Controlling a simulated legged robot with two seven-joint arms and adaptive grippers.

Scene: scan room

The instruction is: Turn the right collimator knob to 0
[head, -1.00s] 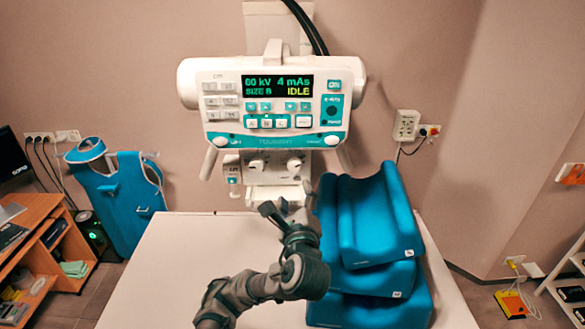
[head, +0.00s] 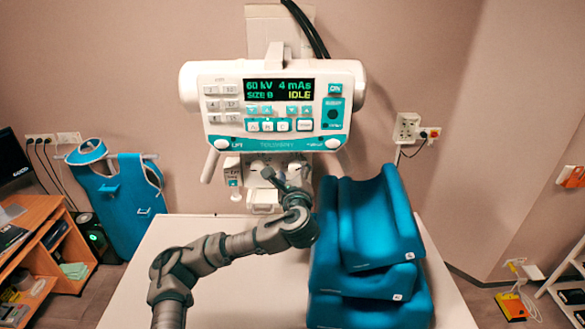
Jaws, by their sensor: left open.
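The white X-ray head (head: 350,85) hangs at the centre, with a lit display (head: 279,89) reading 60 kV, 4 mAs, SIZE B, IDLE. Below it is the small white collimator box (head: 234,172). The left collimator knob (head: 257,167) shows partly on its front. The right collimator knob is largely covered by my left gripper, so its setting cannot be read. My left gripper (head: 283,174) is open, right in front of the collimator. I cannot tell whether its fingers touch the knob. My right gripper is out of view.
A white table (head: 190,240) lies under the collimator. Stacked blue foam cushions (head: 375,225) stand close to the right of my left arm. A blue apron (head: 128,195) hangs at the left, by a wooden shelf (head: 35,240). Black cables (head: 306,25) rise above the head.

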